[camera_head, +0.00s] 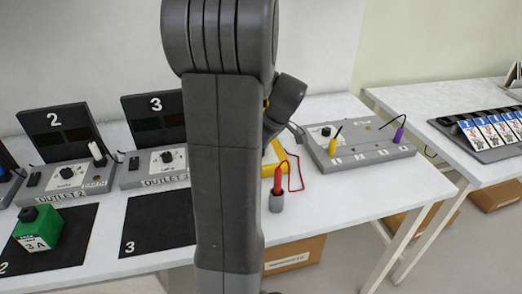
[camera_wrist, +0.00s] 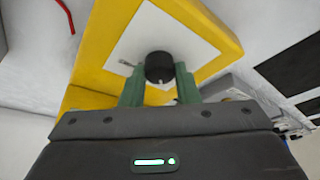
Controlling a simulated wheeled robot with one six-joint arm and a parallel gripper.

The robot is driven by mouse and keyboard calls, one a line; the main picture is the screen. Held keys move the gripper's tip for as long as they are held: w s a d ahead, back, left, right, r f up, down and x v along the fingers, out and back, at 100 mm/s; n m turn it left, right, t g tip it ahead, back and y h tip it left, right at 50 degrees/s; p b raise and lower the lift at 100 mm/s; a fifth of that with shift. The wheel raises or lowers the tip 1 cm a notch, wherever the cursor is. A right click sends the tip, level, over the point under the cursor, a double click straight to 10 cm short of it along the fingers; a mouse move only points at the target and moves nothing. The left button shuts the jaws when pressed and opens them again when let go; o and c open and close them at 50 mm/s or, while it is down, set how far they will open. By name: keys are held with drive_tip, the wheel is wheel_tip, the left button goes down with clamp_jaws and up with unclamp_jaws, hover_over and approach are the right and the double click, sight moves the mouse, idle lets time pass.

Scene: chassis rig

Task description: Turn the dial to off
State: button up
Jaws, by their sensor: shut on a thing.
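The black round dial (camera_wrist: 159,66) sits on the white face of a yellow meter (camera_wrist: 215,28) in the wrist view. A pale line shows on the dial's lower edge, and a small unreadable marking lies on the face to its left. My gripper (camera_wrist: 159,76) has its green fingers on both sides of the dial and is shut on it. In the head view, my arm hides most of the yellow meter (camera_head: 279,154), and the dial and my fingertips are hidden there.
A red probe (camera_head: 278,181) stands in a grey holder right of my arm, its red lead looping beside it. A grey panel (camera_head: 360,150) with yellow and purple plugs lies behind. Outlet boxes, black mats and a green block (camera_head: 38,232) are on the left.

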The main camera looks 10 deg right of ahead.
drive_tip(key=shift+n, duration=0.4)
drive_tip(key=o, duration=1)
drive_tip(key=shift+c, duration=0.2)
drive_tip(key=v, duration=1.4)
drive_tip(key=shift+w, duration=0.2)
drive_tip(key=shift+f, duration=0.1)
drive_tip(key=x, duration=1.4)
drive_tip(key=shift+s, duration=0.15)
